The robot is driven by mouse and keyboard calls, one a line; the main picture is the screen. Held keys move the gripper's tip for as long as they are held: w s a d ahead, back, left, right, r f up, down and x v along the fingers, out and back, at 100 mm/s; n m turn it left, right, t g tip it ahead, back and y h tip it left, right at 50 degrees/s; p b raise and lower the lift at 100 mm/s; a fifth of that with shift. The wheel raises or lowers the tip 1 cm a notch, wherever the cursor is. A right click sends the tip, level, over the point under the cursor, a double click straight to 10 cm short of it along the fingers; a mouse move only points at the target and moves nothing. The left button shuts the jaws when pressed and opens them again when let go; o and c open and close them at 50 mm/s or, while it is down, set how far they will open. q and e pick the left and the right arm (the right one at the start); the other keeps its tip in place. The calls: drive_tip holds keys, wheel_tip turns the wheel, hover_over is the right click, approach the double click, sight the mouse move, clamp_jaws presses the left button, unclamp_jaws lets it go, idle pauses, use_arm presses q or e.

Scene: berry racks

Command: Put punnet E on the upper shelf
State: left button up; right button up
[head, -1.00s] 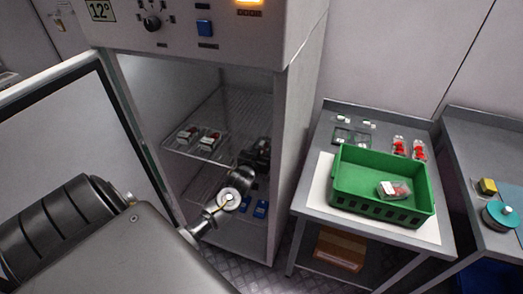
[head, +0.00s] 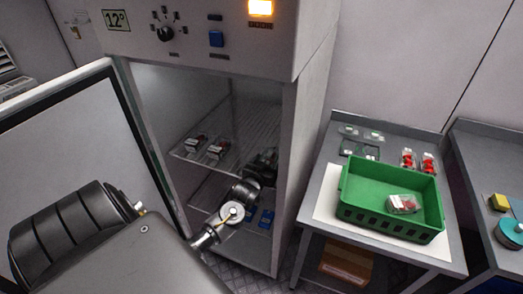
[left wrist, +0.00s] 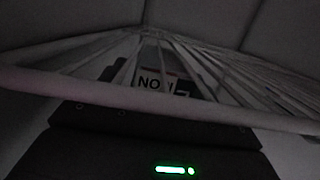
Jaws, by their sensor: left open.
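Several clear punnets with red berries are in the head view, but their letters are too small to read, so I cannot tell which is punnet E. Two punnets (head: 216,148) stand on the left part of the wire upper shelf (head: 247,122) inside the open cabinet. One punnet (head: 402,204) lies in the green crate (head: 388,228). My left gripper (head: 264,163) is open inside the cabinet, by the right side of the upper shelf; its fingertips are hard to make out. In the left wrist view, wire shelf bars (left wrist: 85,58) cross close ahead, with a partly covered label reading "NO" behind them.
The cabinet door (head: 75,155) stands open at left. Blue items (head: 266,218) lie on the lower shelf. On the table right of the cabinet, two red-filled punnets (head: 428,162) and several small clear items stand behind the crate. Another table at far right holds a teal round object (head: 510,233).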

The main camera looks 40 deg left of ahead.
use_arm(q)
drive_tip(key=b+v, duration=0.1)
drive_tip(key=v, duration=0.9)
drive_tip(key=shift+s, duration=0.25)
drive_tip(key=shift+d, duration=0.1)
